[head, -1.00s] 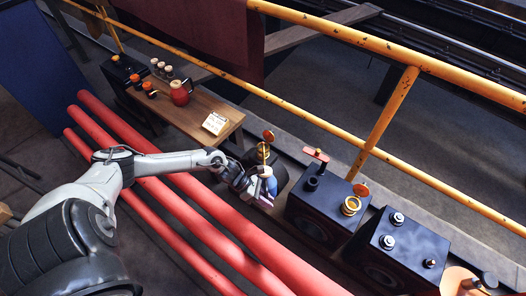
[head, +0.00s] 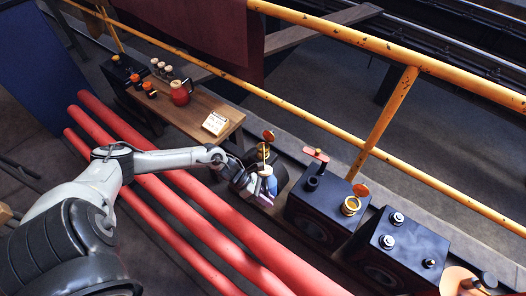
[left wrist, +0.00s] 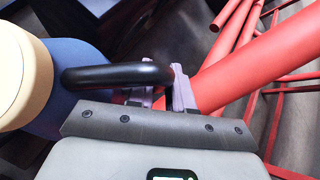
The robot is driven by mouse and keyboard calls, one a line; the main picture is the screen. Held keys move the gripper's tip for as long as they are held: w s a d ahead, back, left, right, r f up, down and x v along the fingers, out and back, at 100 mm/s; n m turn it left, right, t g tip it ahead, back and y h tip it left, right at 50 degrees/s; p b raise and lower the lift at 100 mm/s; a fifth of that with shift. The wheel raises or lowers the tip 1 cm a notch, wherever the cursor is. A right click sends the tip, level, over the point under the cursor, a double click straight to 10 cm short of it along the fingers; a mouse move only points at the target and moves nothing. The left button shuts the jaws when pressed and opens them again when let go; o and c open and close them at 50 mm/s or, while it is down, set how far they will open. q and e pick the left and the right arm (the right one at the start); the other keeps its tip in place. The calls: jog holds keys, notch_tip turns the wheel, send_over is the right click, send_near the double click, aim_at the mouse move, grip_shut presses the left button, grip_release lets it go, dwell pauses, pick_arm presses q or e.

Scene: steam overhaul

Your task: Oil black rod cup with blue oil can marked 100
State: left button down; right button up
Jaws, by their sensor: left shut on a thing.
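My left gripper (head: 248,185) is shut on the black handle (left wrist: 115,75) of the blue oil can (left wrist: 65,90), which has a cream top (left wrist: 18,75). In the head view the can (head: 271,184) is small, partly hidden by the gripper, and held beside dark round parts left of the black blocks. A thin spout seems to rise from it. Any marking on it is unreadable. A black cup (head: 313,183) stands on the left block, with a red lever lid (head: 316,154) behind it. I cannot tell for sure that this is the rod cup. My right gripper is not in view.
A brass cup (head: 350,206) with an orange lid stands on the same block. Another black block (head: 402,248) lies to the right. A wooden bench (head: 205,107) holds a red can (head: 180,93) and a card. Red pipes (head: 215,205) and a yellow railing (head: 330,147) flank the area.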

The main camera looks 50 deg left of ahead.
aim_at(267, 194)
pick_arm(q)
jog(key=shift+r+h, duration=0.4)
jog(key=shift+r, duration=0.7)
dwell(0.6)
jog(key=shift+w+a+r, duration=0.1)
jog(key=shift+r, duration=0.15)
jog(key=shift+r+n, duration=0.3)
jog(key=shift+r, duration=0.05)
dwell(0.4)
jog(key=shift+r, duration=0.25)
jog(key=shift+r, duration=0.15)
dwell(4.9)
